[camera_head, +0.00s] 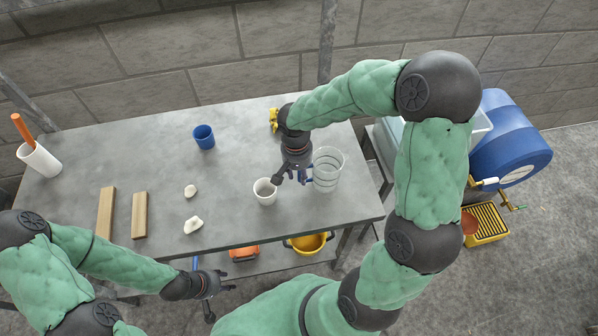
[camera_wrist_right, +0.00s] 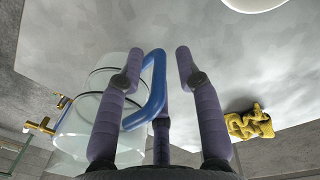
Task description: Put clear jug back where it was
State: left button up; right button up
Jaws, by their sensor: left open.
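The clear jug (camera_head: 328,168) with a blue handle stands upright on the right part of the grey table (camera_head: 235,170). My right gripper (camera_head: 290,180) is just left of it, at the handle side. In the right wrist view its fingers (camera_wrist_right: 158,70) are spread apart. The jug (camera_wrist_right: 85,130) is at the left there, and its blue handle (camera_wrist_right: 157,85) reaches between the fingers, with no visible grip on it. My left gripper (camera_head: 213,290) is open and empty, low in front of the table's front edge.
A white cup (camera_head: 265,191) stands close to the left of my right gripper. A blue cup (camera_head: 204,137), two wooden blocks (camera_head: 139,215), two pale lumps (camera_head: 193,225) and a white holder (camera_head: 39,161) are further left. A yellow item (camera_head: 273,120) lies behind my right wrist.

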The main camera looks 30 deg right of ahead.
jog(key=shift+r, duration=0.1)
jog(key=shift+r+p, duration=0.25)
jog(key=shift+p, duration=0.05)
notch_tip(320, 180, up, 12)
jog(key=p, duration=0.3)
jog(key=shift+w+a+f+p, duration=0.15)
jog(key=shift+a+p, duration=0.1)
jog(key=shift+p, duration=0.1)
